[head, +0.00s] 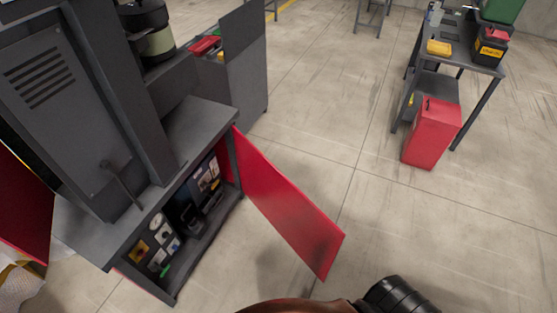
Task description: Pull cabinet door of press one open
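The grey press cabinet (200,135) stands at the left of the head view. Its red door (288,205) is swung wide open on the right side, out over the floor. The door is hinged at the cabinet's right edge, and its free end points to the lower right. The inside of the cabinet is exposed, with several small items (165,245) on its lower level. A second red panel (22,210) shows at the far left, partly cut off. Neither of my grippers can be made out; only parts of my own body show at the bottom edge.
A dark workbench (462,55) stands at the upper right, with a yellow item (438,47) and a black box (490,50) on it. A red bin (432,132) stands on the floor beside it. The concrete floor between cabinet and bench is clear.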

